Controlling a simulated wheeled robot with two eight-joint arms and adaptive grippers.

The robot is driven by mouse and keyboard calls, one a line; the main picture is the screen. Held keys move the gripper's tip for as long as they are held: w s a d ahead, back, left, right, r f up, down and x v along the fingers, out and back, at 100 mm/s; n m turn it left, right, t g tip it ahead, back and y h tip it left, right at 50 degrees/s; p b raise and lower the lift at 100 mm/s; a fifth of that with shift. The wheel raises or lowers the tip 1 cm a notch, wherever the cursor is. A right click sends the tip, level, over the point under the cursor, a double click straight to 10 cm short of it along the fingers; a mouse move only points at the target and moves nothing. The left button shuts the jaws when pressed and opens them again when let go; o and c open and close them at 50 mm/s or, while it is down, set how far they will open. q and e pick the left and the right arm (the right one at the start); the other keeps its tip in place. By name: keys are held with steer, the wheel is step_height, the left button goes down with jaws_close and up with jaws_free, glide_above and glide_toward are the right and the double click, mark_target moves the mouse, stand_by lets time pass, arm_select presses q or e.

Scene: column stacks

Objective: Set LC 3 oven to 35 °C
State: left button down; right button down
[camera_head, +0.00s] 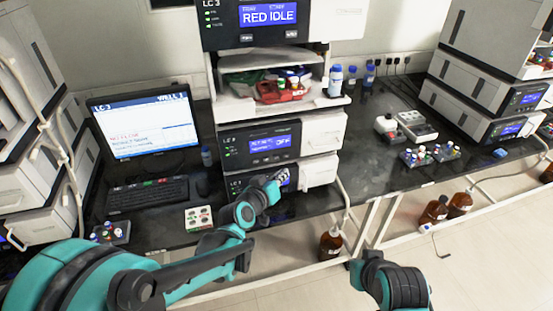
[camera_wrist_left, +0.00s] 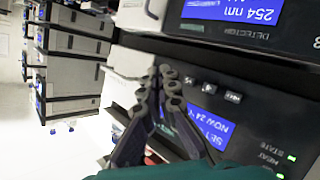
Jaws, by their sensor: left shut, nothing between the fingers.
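The LC 3 oven (camera_head: 315,138) is the middle module of the centre stack. Its blue display (camera_head: 272,143) shows OFF, with small buttons below it. In the left wrist view, which is upside down, the oven display (camera_wrist_left: 207,128) reads SET and NOW 24 °C; a finger covers part of it. The oven buttons (camera_wrist_left: 209,88) show right of the fingertips. My left gripper (camera_head: 277,186) is shut and empty, low in front of the stack; it also shows in the wrist view (camera_wrist_left: 162,75). Contact with the front cannot be told. Only part of my right arm shows; its fingers are out of view.
The detector (camera_wrist_left: 285,45), reading 254 nm, is just below the oven. A shelf (camera_head: 235,108) with bottles is above it. A monitor (camera_head: 145,125) and keyboard (camera_head: 147,194) stand left. Vial racks (camera_head: 430,155) and another stack (camera_head: 470,98) stand right.

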mark_target(283, 158)
arm_select(q)
steer(key=shift+w+a, duration=0.25)
steer(key=shift+w, duration=0.4)
steer(key=shift+w+a, duration=0.2)
steer(key=shift+w, duration=0.45)
steer(key=shift+w+a, duration=0.25)
steer(key=shift+w, duration=0.4)
steer(key=shift+w, duration=0.1)
steer(key=shift+w+a, duration=0.1)
steer(key=shift+w, duration=0.2)
steer(key=shift+w+a, duration=0.15)
steer(key=shift+w, duration=0.25)
stand_by(0.5)
steer(key=shift+s, duration=0.1)
steer(key=shift+s+d, duration=0.25)
steer(key=shift+s, duration=0.45)
steer(key=s, duration=0.1)
steer(key=s+d, duration=0.1)
steer(key=s, duration=0.2)
steer(key=shift+s+d, duration=0.3)
steer(key=shift+s, duration=0.1)
